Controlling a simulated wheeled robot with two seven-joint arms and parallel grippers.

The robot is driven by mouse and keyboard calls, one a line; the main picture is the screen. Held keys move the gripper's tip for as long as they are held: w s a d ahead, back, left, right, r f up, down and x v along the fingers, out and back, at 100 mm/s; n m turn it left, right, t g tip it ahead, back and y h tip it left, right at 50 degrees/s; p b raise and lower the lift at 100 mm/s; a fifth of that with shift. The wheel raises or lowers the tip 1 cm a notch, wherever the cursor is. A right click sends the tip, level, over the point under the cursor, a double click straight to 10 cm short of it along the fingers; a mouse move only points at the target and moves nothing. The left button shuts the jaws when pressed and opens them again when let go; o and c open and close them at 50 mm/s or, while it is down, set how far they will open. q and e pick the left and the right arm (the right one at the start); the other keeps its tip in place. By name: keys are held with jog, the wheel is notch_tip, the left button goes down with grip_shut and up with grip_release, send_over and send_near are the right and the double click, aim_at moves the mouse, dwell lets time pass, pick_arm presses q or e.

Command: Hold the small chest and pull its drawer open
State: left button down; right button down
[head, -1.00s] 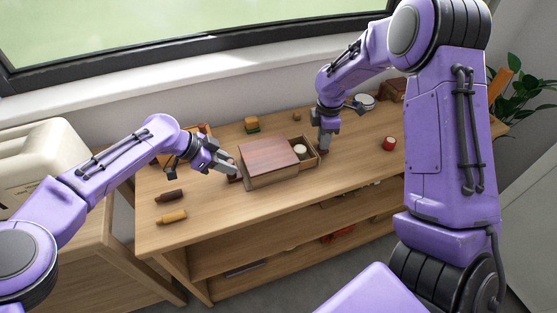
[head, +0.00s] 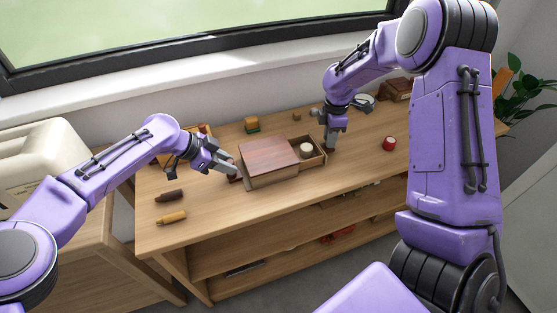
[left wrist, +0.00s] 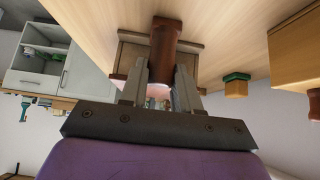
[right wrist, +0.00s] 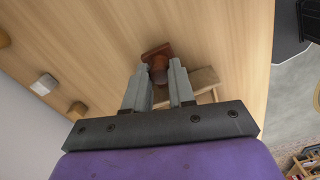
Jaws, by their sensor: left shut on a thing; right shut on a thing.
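The small chest (head: 270,155), with a reddish-brown top, sits on the wooden shelf top. Its drawer (head: 318,160) sticks out of the right side, with a cream round thing (head: 306,149) inside. My left gripper (head: 234,172) is at the chest's left side. In the left wrist view its fingers (left wrist: 160,88) are shut on a dark red-brown handle (left wrist: 165,42), with the chest (left wrist: 132,55) behind. My right gripper (head: 331,148) is at the drawer's outer end. In the right wrist view its fingers (right wrist: 160,80) are shut on a red-brown knob (right wrist: 157,64).
A dark brown bottle-like thing (head: 169,196) and a tan one (head: 172,217) lie at the front left. A yellow block with a green base (head: 252,125) stands behind the chest. A red round thing (head: 389,144) stands to the right. The front strip of the top is clear.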

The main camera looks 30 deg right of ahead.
jog(key=shift+s+d, duration=0.1)
jog(key=shift+d, duration=0.2)
jog(key=c, duration=0.9)
grip_release()
jog(key=shift+o, duration=0.2)
jog(key=shift+r, duration=0.1)
notch_tip(320, 180, up, 12)
